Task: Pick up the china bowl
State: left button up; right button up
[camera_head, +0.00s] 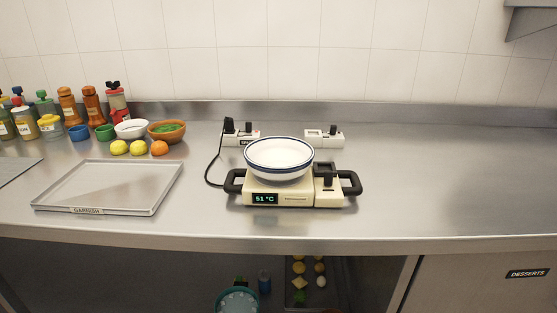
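The china bowl (279,154) is white with a dark blue rim. In the head view it stands upright on top of a cream hot plate (296,197), near the middle of the steel counter. The hot plate has black handles on both sides, and its display reads 51 °C. The bowl covers most of the plate's top surface. Neither of my grippers shows in the head view.
A grey tray labelled GARNISH (108,188) lies left of the hot plate. Bottles, small bowls and fruit stand behind it. A black cable (211,166) runs beside the plate. Two white boxes (323,137) stand behind. The counter's right side (450,185) is clear.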

aim_at(278, 159)
jog(key=k, duration=0.5)
jog(key=u, duration=2.2)
jog(key=i, duration=1.65)
jog(key=z, duration=2.35)
